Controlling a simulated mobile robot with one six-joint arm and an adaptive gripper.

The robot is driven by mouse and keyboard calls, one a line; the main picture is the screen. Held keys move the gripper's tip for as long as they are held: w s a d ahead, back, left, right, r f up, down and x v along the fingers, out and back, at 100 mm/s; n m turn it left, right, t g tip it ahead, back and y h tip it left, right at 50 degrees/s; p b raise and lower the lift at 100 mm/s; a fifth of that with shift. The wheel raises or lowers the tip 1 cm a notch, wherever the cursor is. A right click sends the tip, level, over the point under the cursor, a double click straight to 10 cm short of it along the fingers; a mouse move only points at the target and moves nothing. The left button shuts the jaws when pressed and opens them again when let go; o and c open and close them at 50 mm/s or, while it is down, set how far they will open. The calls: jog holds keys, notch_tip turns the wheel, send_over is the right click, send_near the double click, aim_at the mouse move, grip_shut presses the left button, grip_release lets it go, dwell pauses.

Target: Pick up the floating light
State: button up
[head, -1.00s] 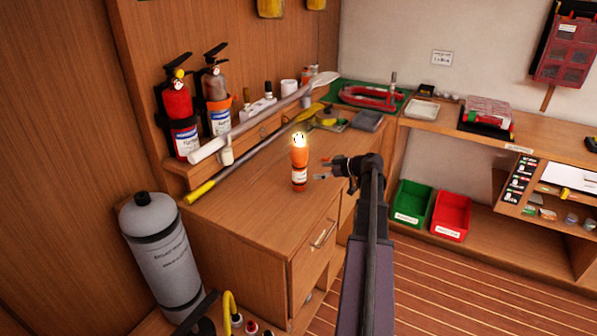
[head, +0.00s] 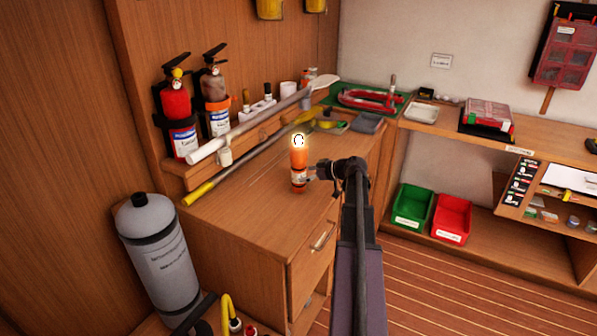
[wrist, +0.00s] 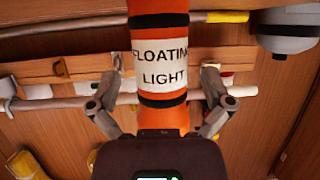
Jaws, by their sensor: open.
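The floating light (head: 299,160) is an orange cylinder with a glowing top, standing upright on the wooden desk top. In the wrist view its white label reading "FLOATING LIGHT" (wrist: 160,70) faces the camera, with dark bands above and below. My gripper (head: 308,175) is at the light's lower right in the head view. In the wrist view the open fingers (wrist: 160,100) lie on either side of the light's body, with small gaps visible. The fingertips partly overlap the light in the head view.
A boat hook pole with a yellow end (head: 199,194) and a white paddle (head: 235,135) lie behind the light. Two fire extinguishers (head: 180,120) stand at back left. A grey cylinder (head: 160,255) stands left of the desk. The desk top (head: 250,205) around the light is clear.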

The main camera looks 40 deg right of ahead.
aim_at(298, 166)
jog(key=shift+b+x, duration=0.45)
jog(key=shift+x, duration=1.15)
jog(key=c, duration=1.2)
jog(key=shift+c, duration=0.2)
jog(key=shift+r, duration=0.1)
notch_tip(298, 166, up, 3)
jog(key=p, duration=0.3)
jog(key=shift+r+p, duration=0.2)
jog(key=shift+p, duration=0.2)
jog(key=s+d+r+p, duration=0.1)
jog(key=s+d, duration=0.9)
jog(key=d, duration=0.2)
jog(key=shift+d+r, duration=0.15)
jog(key=shift+d, duration=0.05)
